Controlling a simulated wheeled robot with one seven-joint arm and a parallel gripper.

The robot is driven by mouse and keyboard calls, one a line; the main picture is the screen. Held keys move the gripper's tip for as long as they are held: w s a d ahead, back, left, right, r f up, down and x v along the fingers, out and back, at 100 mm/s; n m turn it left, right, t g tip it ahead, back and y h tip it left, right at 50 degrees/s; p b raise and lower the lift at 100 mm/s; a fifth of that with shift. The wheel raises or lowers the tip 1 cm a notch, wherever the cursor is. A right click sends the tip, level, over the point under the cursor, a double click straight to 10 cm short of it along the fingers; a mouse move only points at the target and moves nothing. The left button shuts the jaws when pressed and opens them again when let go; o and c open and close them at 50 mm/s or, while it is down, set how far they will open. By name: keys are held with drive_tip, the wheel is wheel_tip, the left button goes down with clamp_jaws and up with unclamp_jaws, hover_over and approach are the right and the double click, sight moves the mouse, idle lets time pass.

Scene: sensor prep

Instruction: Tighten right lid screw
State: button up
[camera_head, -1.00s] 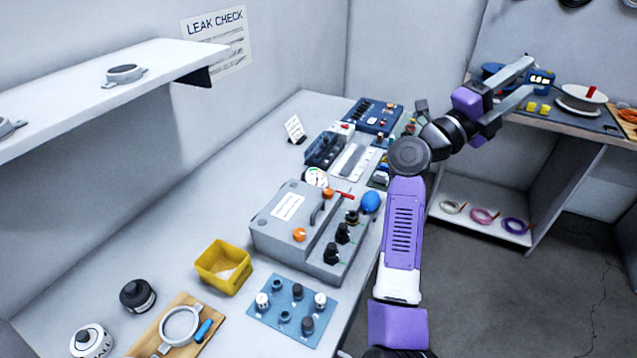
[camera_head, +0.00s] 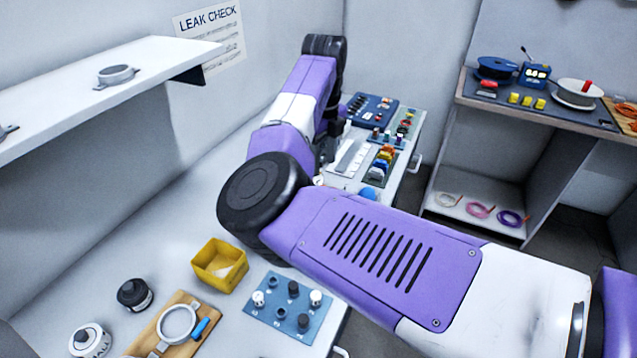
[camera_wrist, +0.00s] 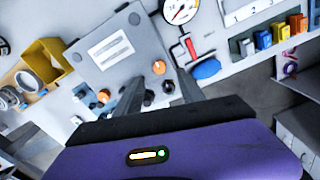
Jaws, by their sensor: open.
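My gripper (camera_wrist: 158,92) is open and empty in the wrist view, its two dark fingers apart over the edge of a grey box (camera_wrist: 85,65). An orange knob (camera_wrist: 158,67) and black knobs (camera_wrist: 168,87) on the box show between and around the fingers. A gauge (camera_wrist: 181,11), a red lever (camera_wrist: 190,46) and a blue bulb (camera_wrist: 206,69) are beyond the fingers.
In the head view, a yellow bin (camera_head: 208,274), a blue panel with knobs (camera_head: 268,316) and a wooden board (camera_head: 154,342) are at the front. A white numbered tray (camera_head: 345,160) and coloured blocks (camera_head: 384,160) are behind my arm. A shelf (camera_head: 60,84) overhangs the left side.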

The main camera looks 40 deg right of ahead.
drive_tip(key=shift+s+a+f, duration=0.15)
drive_tip(key=shift+a, duration=0.05)
wheel_tip(320, 180, down, 8)
drive_tip(key=shift+d+r+p, duration=0.1)
drive_tip(key=shift+r+p, duration=0.15)
drive_tip(key=shift+p, duration=0.25)
clamp_jaws()
